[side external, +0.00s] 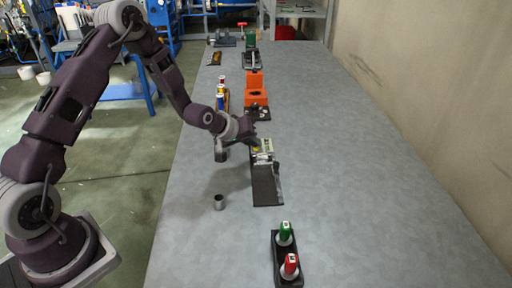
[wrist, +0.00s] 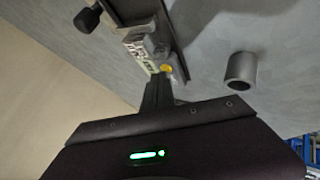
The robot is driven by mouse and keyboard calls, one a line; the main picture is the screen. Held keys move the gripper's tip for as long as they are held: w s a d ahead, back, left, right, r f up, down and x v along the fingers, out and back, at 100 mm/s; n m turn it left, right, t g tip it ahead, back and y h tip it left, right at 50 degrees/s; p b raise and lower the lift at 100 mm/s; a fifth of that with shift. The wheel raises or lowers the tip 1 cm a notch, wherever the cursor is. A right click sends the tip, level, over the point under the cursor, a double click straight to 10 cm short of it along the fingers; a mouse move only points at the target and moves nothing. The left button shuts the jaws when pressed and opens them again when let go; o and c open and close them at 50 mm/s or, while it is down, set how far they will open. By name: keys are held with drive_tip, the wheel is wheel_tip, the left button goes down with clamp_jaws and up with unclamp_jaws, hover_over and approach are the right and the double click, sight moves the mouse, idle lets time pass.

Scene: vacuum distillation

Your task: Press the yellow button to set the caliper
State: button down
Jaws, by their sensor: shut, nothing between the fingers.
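The caliper (side external: 263,158) lies on a dark base plate (side external: 266,190) on the grey table, and its light body also shows in the wrist view (wrist: 138,45). The yellow button (wrist: 166,68) sits at the near end of that body in the wrist view. My gripper (wrist: 159,78) is shut and empty, pointing at the caliper. Its fingertips are right beside the yellow button in that picture; whether they touch it cannot be told. In the side view my gripper (side external: 256,142) is over the far end of the caliper.
A small metal cylinder (side external: 219,202) stands left of the base plate, also in the wrist view (wrist: 241,69). A black holder with green (side external: 285,233) and red (side external: 290,266) topped items stands in front. An orange device (side external: 255,88) stands behind. The table's right side is clear.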

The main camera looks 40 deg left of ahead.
sight(254, 150)
drive_tip(key=shift+r, duration=0.8)
wheel_tip(254, 150, up, 5)
drive_tip(key=shift+r, duration=0.1)
idle(0.4)
idle(0.5)
